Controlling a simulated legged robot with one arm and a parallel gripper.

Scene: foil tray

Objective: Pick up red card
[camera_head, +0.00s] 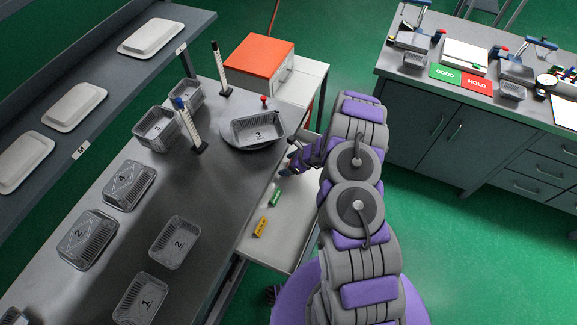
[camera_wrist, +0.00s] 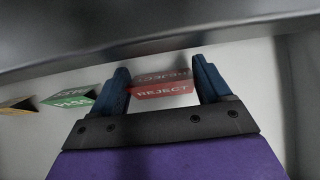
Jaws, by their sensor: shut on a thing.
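The red card (camera_wrist: 162,92), a folded tent sign marked REJECT, shows in the wrist view between the two dark blue fingers of my gripper (camera_wrist: 163,78). The fingers are shut on its two ends. A pale surface lies behind it; I cannot tell whether the card still touches it. In the head view my gripper (camera_head: 293,162) is at the right edge of the grey table, over the lower pale shelf (camera_head: 282,237). The red card is hidden there.
A green PASS card (camera_head: 276,195) and a yellow card (camera_head: 261,227) stand on the pale shelf. The grey table (camera_head: 215,215) with several foil trays overhangs beside my gripper; its edge is close. An orange-topped box (camera_head: 258,52) stands behind. Green floor is clear at right.

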